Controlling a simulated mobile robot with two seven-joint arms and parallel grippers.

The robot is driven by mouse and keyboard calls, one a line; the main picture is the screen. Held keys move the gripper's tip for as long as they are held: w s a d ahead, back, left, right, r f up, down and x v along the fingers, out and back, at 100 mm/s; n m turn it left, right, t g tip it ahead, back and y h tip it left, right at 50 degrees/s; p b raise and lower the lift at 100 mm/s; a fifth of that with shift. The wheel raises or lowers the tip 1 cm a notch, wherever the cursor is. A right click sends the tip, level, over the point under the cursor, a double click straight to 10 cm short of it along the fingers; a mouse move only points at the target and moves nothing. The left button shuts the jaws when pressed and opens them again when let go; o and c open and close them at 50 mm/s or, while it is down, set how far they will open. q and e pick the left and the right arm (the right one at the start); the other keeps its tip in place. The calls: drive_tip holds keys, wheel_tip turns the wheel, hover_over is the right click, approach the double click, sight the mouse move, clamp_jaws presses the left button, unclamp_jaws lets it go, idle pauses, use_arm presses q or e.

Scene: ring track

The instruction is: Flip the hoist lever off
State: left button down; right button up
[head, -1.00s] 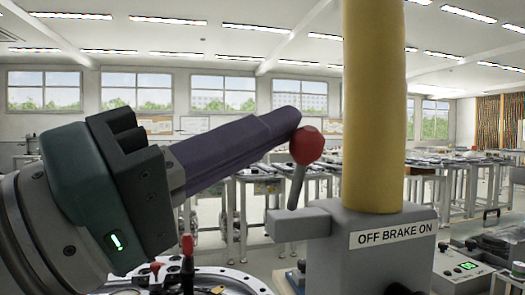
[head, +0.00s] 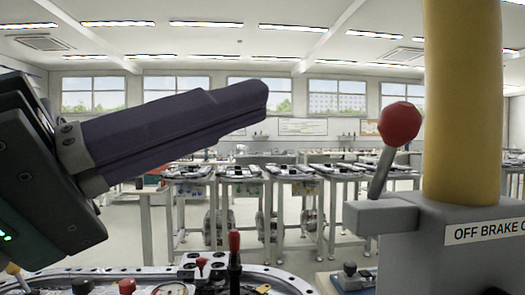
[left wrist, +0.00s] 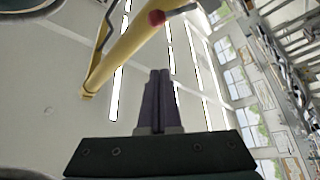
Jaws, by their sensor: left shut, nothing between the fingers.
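The hoist lever has a red ball knob (head: 400,123) on a short grey stem (head: 381,173). The stem leans to the right in the head view. It rises from a grey housing (head: 440,250) labelled "OFF BRAKE ON", the label's right end cut off by the picture edge. My left gripper (head: 260,101) is shut and empty, its dark fingers pointing right and slightly up. A clear gap separates its tips from the knob. The left wrist view shows the shut fingers (left wrist: 160,78) against the ceiling, and a red spot (left wrist: 157,17) I cannot identify surely. My right gripper is out of view.
A thick yellow post (head: 462,100) stands on the housing just right of the lever. Below is a round metal track (head: 275,276) with a small red-topped upright handle (head: 234,242). Several worktables stand behind. The air between gripper and knob is clear.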

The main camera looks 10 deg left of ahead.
use_arm(q)
drive_tip(key=shift+v, duration=0.75)
drive_tip(key=shift+s, duration=0.1)
